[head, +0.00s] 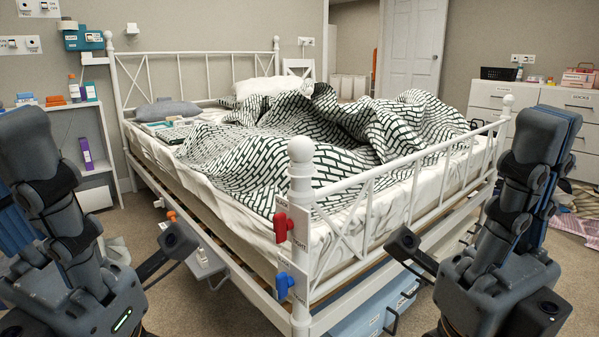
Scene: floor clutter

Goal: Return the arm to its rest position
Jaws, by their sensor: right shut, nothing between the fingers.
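My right gripper (553,128) stands at the right edge, pointing upward, with its fingers together and nothing between them. It is in front of the bed's foot end and apart from the bed frame. My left gripper (28,140) also points upward at the left edge. Its near finger hides the far one, so its opening is unclear. I see nothing held in it.
A white metal bed (301,200) with a rumpled patterned blanket (270,150) fills the middle, its corner post between my arms. Red (281,227) and blue (283,286) handles hang on the post. A shelf (97,168) stands left, a drawer unit (490,97) right. Blue bins sit under the bed.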

